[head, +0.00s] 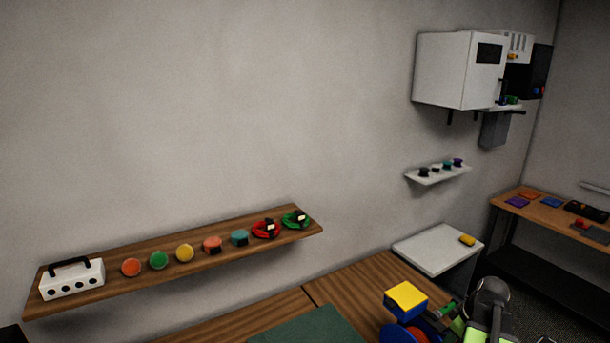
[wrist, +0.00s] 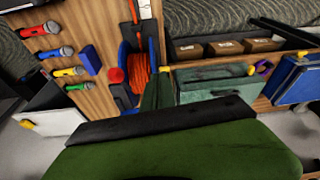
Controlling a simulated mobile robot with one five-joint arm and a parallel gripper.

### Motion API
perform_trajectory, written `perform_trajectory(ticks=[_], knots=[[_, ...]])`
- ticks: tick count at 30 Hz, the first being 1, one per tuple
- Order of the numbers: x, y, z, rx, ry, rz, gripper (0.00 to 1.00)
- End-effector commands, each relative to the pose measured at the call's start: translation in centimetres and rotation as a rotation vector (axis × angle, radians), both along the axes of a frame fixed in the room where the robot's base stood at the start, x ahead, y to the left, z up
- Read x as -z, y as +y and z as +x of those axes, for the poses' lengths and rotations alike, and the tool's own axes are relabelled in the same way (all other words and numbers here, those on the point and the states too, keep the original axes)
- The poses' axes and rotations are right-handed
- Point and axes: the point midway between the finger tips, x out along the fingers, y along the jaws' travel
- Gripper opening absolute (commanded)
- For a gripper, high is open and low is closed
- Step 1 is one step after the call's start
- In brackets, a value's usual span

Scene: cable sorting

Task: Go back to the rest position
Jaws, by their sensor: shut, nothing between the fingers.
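My gripper (wrist: 165,122) fills the bottom of the wrist view as a large green shape with a dark bar across its front edge. It is shut and nothing shows held in it. In the head view, grey and lime-green parts of my arm show at the bottom right; the fingertips cannot be made out there. The wrist view looks towards a wooden panel (wrist: 100,25) with several coloured microphones, and an orange coiled cable (wrist: 140,75) beside it.
A wooden wall shelf (head: 100,270) holds a white box (head: 72,280) and several coloured items. A yellow-topped block (head: 405,297) stands near my arm. A white cabinet (head: 450,72) hangs at upper right. A teal case (wrist: 215,83) and cardboard boxes (wrist: 225,47) lie ahead in the wrist view.

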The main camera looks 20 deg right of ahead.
Motion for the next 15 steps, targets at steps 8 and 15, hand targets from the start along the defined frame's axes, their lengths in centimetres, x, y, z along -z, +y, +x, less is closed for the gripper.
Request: perform_trajectory(ticks=[8,15], knots=[[5.2,8.1,6.1,-0.173,0.004,-0.003,0.0],[13.0,22.4,11.7,-0.39,0.042,-0.017,0.0]])
